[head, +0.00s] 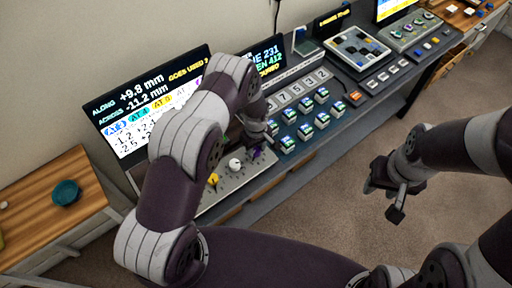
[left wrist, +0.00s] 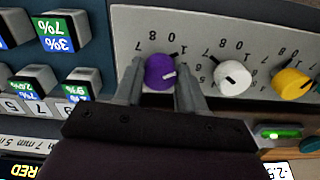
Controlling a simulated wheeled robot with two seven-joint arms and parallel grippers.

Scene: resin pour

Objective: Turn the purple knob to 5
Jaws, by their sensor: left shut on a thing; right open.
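The purple knob (left wrist: 160,72) sits on a pale dial panel (left wrist: 215,20), which shows upside down in the left wrist view. My left gripper (left wrist: 158,88) has one finger on each side of the knob and is shut on it. In the head view the purple knob (head: 257,153) shows only partly below my left gripper (head: 256,138). My right gripper (head: 384,198) is open and empty above the floor.
A white knob (left wrist: 233,80) and a yellow knob (left wrist: 292,84) stand beside the purple one. Several lit buttons (head: 305,131) and screens (head: 145,100) line the console. A wooden table (head: 45,188) with a teal bowl (head: 66,192) is at the left. The carpet at right is clear.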

